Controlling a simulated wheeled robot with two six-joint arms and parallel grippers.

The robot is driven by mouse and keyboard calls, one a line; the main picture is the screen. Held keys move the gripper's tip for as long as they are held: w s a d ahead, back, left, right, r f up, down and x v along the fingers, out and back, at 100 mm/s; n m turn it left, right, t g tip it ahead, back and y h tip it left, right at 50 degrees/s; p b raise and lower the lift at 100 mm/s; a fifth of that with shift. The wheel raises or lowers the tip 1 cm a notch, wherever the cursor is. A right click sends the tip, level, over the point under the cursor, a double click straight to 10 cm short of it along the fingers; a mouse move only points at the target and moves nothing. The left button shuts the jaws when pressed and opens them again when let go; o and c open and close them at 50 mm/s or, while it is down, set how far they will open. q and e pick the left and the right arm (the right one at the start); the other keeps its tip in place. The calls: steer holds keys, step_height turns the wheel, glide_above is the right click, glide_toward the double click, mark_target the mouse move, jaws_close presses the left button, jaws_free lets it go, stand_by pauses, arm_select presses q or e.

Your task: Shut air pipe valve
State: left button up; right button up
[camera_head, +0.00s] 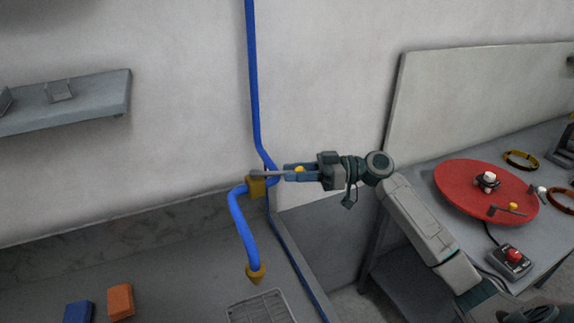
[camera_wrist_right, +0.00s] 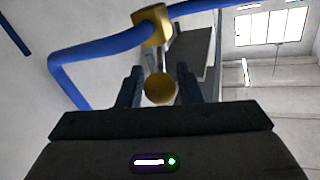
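A blue air pipe (camera_head: 253,85) runs down the wall to a yellow valve body (camera_head: 257,187). A grey lever (camera_head: 268,173) extends right from the valve and ends in a yellow ball knob (camera_head: 299,169). My right gripper (camera_head: 298,172) reaches in from the right at the knob. In the right wrist view, the knob (camera_wrist_right: 159,90) sits between the two dark fingers of my right gripper (camera_wrist_right: 159,86), with narrow gaps on both sides, so the gripper looks open around it. The valve body (camera_wrist_right: 151,24) shows beyond it. My left gripper is not in view.
The pipe bends down to a yellow nozzle (camera_head: 255,274) above a grey bench with a grate (camera_head: 261,307). Orange (camera_head: 120,301) and blue (camera_head: 78,312) blocks lie at left. A red disc (camera_head: 486,193) and a button box (camera_head: 510,260) are on the right table.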

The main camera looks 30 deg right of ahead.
mark_target(278, 173)
steer(key=shift+p+x, duration=0.35)
steer(key=shift+x, duration=0.75)
jaws_close()
steer(key=shift+f, duration=0.1)
